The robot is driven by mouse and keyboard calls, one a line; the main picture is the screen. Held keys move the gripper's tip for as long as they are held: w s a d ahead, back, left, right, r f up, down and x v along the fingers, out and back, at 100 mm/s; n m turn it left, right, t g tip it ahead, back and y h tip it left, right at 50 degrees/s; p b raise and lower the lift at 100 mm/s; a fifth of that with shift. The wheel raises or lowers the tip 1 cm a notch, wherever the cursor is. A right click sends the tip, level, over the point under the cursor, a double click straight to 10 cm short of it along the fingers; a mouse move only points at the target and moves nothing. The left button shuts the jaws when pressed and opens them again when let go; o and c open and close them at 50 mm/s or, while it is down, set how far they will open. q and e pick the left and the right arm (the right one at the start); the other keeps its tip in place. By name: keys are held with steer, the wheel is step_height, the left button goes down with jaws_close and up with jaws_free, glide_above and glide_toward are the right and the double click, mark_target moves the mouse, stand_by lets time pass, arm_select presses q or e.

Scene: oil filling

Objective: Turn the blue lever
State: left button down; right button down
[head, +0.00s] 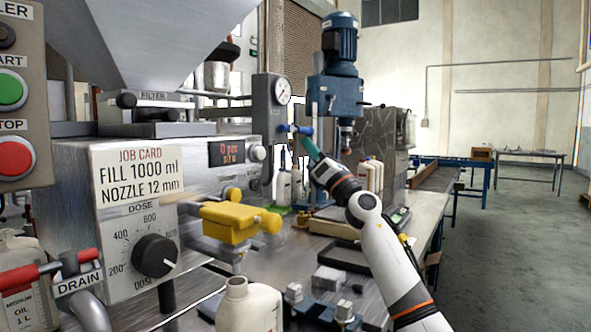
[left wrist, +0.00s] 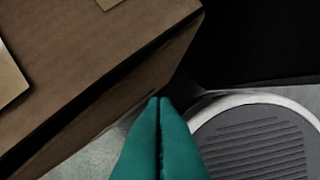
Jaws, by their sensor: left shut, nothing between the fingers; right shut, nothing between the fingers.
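The blue lever (head: 284,128) sticks out sideways from the grey panel that bears the round gauge, at the middle of the head view. My right gripper (head: 305,137) reaches in from the lower right, its teal fingers shut with nothing between them. Its fingertips are at the lever's right end; I cannot tell whether they touch it. My left gripper (left wrist: 160,99) shows only in the left wrist view, with its teal fingers pressed together and empty. The lever does not show in that view.
The filling machine carries a yellow nozzle block (head: 232,222), a dose knob (head: 155,256) and a red drain lever (head: 35,272). A white bottle (head: 249,305) stands below the block. A blue drill press (head: 338,95) stands behind. In the left wrist view is a brown box (left wrist: 90,60).

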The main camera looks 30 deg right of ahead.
arm_select(q)
steer(key=shift+s+d+f, duration=0.1)
steer(key=shift+f, duration=0.8)
arm_select(e)
steer(key=shift+d+r, duration=0.15)
steer(key=shift+r, duration=0.1)
